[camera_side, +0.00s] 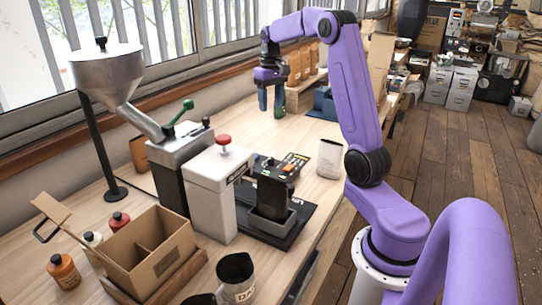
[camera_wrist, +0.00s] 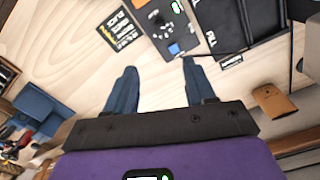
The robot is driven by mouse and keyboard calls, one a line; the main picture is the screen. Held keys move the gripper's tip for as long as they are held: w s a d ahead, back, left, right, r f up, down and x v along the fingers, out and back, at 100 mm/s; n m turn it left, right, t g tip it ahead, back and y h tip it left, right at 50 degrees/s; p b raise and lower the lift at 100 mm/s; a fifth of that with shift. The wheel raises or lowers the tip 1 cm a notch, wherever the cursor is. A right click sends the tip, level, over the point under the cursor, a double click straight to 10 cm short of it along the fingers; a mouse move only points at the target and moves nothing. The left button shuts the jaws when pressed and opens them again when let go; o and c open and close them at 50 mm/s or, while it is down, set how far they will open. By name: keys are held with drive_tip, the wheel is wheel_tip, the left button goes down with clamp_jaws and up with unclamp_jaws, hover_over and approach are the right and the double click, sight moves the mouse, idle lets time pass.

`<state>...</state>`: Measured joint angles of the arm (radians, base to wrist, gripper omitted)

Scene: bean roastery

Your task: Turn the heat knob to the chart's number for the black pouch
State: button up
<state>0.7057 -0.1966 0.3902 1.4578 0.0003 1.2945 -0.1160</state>
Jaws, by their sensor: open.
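My gripper (camera_side: 272,106) hangs from the purple arm over the table in the side view, its fingers pointing down. In the wrist view my gripper (camera_wrist: 157,72) shows two dark blue fingers apart with only bare table between them. A dark control panel (camera_wrist: 174,28) lies beyond the fingertips, with a round black knob (camera_wrist: 156,19) on it; the knob's setting is too small to read. A black chart card (camera_wrist: 120,30) with white and yellow lines lies left of the panel; its numbers are unreadable. A black pouch (camera_side: 270,196) stands in a grey tray in the side view.
A white box with a red knob (camera_side: 223,140), a metal hopper (camera_side: 106,72) and an open cardboard box (camera_side: 150,246) stand nearer the side camera. A blue holder (camera_wrist: 45,105) lies left of my gripper. Bare table surrounds the fingers.

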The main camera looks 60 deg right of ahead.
sight(271, 158)
wheel_tip(271, 158, down, 20)
idle(0.7)
clamp_jaws()
